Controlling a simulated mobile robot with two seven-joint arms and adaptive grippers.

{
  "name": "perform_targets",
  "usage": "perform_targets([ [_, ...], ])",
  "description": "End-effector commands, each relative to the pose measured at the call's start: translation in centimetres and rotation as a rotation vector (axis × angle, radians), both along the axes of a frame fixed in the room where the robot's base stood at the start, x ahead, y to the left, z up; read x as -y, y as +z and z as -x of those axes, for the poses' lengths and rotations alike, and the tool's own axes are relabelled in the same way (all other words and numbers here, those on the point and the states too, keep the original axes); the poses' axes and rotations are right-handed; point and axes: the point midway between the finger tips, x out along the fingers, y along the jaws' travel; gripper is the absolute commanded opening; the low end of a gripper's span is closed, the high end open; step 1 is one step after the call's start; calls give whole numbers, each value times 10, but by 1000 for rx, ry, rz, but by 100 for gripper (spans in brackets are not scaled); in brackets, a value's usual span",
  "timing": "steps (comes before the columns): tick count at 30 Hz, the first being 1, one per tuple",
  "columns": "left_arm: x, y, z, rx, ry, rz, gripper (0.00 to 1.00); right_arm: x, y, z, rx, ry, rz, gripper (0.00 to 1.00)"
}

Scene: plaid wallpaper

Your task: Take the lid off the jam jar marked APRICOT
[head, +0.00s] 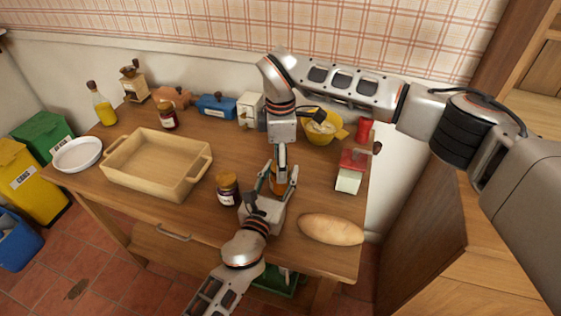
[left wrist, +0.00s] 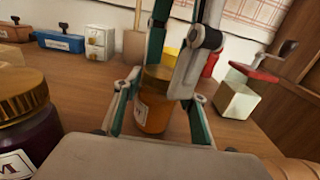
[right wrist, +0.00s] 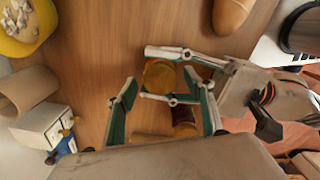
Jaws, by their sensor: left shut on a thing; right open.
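An orange jam jar with a gold lid stands on the table in the head view (head: 278,184). It also shows in the left wrist view (left wrist: 153,112), with a pale label too small to read. My left gripper (head: 279,183) is shut on this jar's sides. My right gripper (head: 282,162) comes from above, open, its fingers pointing down at the lid. In the right wrist view the round gold lid (right wrist: 160,75) lies between and just beyond its fingertips; I cannot tell whether they touch. A dark jar (head: 227,188) with a gold lid stands left of it.
A wooden tray (head: 152,189) and a white plate (head: 77,154) are on the left. A bread loaf (head: 331,229) lies right of my left gripper. A yellow bowl (head: 338,134), a red-and-white box (head: 350,178) and another jar (head: 168,117) stand further back.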

Motion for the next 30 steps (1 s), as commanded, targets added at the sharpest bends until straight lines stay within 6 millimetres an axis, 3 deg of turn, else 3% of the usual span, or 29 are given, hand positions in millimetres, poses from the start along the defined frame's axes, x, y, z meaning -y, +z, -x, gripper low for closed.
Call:
perform_targets([
  [12,0,0,0,0,0,0,0,0,42,-1,3,1,1,53],
  [19,0,0,0,0,0,0,0,0,45,0,0,0,0,53],
  [20,0,0,0,0,0,0,44,0,45,0,0,0,0,53],
  [22,0,0,0,0,0,0,61,0,44,0,0,0,0,53],
  [30,0,0,0,0,0,0,61,0,44,0,0,0,0,53],
])
